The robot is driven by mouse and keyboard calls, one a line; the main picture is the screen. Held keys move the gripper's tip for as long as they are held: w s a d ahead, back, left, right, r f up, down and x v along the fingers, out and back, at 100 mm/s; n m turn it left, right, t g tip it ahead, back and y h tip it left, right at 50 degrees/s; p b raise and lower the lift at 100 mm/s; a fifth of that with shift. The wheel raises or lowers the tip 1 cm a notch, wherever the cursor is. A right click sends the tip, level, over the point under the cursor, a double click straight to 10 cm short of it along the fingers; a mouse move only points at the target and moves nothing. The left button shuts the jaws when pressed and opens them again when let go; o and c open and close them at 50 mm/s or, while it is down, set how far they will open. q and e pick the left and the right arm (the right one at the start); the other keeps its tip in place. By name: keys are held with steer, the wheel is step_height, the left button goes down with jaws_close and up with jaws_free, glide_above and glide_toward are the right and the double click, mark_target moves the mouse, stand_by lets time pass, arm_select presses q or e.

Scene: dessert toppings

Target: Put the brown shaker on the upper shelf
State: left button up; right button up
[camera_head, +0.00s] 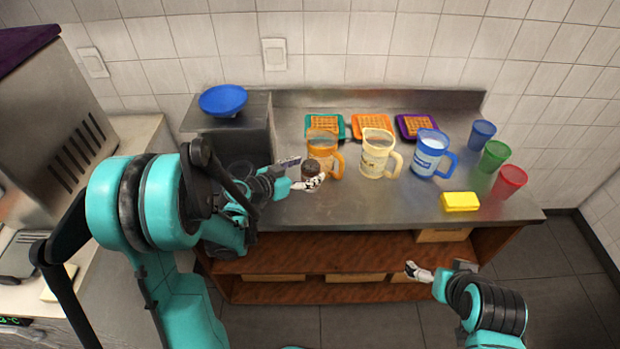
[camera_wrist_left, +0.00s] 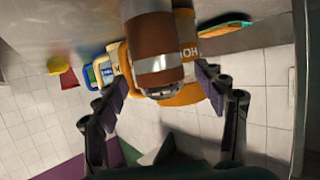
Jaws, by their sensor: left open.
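The brown shaker (camera_head: 310,168) stands on the steel counter, in front of the orange pitcher. In the left wrist view the shaker (camera_wrist_left: 156,45) shows a brown body with a pale metallic band, between the two fingers. My left gripper (camera_head: 304,178) is at the shaker; its fingers are open, one on each side, with visible gaps. My right gripper (camera_head: 420,272) is low at the front right, away from the shaker; its finger state is unclear. Wooden shelves show under the counter, the upper one (camera_head: 330,246) partly hidden by the counter top.
An orange pitcher (camera_head: 324,146), a cream pitcher (camera_head: 376,158) and a blue pitcher (camera_head: 428,158) stand behind and right of the shaker. A yellow sponge (camera_head: 460,201) lies at the front right. Coloured cups line the right edge. The front middle of the counter is clear.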

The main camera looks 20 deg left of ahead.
arm_select(q)
steer(key=shift+x, duration=1.15)
steer(key=shift+s+a, duration=0.1)
steer(key=c, duration=1.5)
steer(key=shift+o, duration=0.2)
